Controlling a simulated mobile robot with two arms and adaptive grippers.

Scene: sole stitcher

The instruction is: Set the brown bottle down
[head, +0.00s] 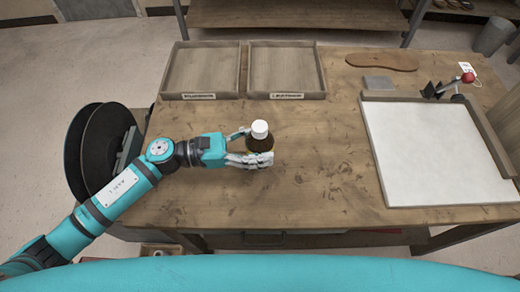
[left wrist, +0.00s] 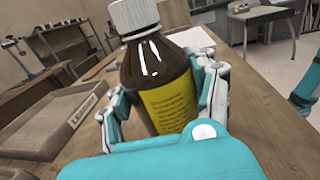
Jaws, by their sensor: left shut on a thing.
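The brown bottle (head: 259,142) has a white cap and stands upright over the wooden table (head: 310,170), near its middle. In the left wrist view the bottle (left wrist: 158,75) shows a yellow label with dark print. My left gripper (head: 248,149) comes in from the left and is shut on the bottle, with fingers on both sides of it. In the left wrist view the gripper (left wrist: 165,105) also holds it from both sides. The bottle's base is hidden by the fingers, so I cannot tell whether it touches the table. My right gripper is not in view.
Two shallow wooden trays with labels, a left one (head: 166,78) and a right one (head: 319,78), lie at the back left. A white board (head: 430,150) lies at the right. A brown sole (head: 381,62) and a grey block (head: 378,83) are at the back. The table's front middle is clear.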

